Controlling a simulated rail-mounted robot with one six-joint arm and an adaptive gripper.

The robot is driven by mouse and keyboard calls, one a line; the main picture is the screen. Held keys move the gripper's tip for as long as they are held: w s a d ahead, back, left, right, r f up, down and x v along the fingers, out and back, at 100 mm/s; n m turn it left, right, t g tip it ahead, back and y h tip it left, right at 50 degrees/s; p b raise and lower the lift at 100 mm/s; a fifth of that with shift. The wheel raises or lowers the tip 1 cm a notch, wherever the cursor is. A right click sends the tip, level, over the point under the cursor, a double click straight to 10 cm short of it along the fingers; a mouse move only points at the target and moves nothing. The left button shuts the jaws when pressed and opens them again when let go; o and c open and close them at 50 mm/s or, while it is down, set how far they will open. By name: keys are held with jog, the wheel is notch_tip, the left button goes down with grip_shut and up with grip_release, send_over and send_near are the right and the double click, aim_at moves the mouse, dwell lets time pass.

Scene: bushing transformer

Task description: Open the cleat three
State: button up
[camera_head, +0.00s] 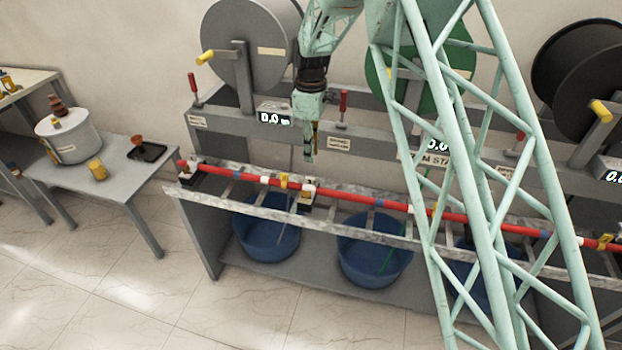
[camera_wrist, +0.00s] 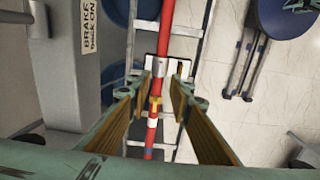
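A red bar (camera_head: 350,202) with white, blue and yellow bands runs along the front of the bench. A pale cleat (camera_head: 308,193) clasps it below my gripper (camera_head: 309,150), and another cleat (camera_head: 190,173) sits at the bar's left end. No cleat numbers are readable. In the wrist view the red bar (camera_wrist: 166,25) runs up the picture, through a grey cleat (camera_wrist: 158,69) on a pale base plate. A yellow clip (camera_wrist: 155,103) is nearer. My gripper (camera_wrist: 161,84) is open and empty, its brown-padded fingers to either side of the bar. I cannot tell whether the cleat is open.
Blue tubs (camera_head: 268,237) stand under the slatted metal rack (camera_head: 240,209). A grey reel (camera_head: 250,45) and a green reel (camera_head: 380,75) stand behind the bar. Red upright handles (camera_head: 343,101) rise near the gripper. A side table (camera_head: 95,185) is at left.

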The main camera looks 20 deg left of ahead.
aim_at(311, 178)
notch_tip(311, 178, down, 12)
jog(key=shift+f, duration=0.15)
dwell(0.6)
jog(key=shift+c, duration=0.3)
grip_shut()
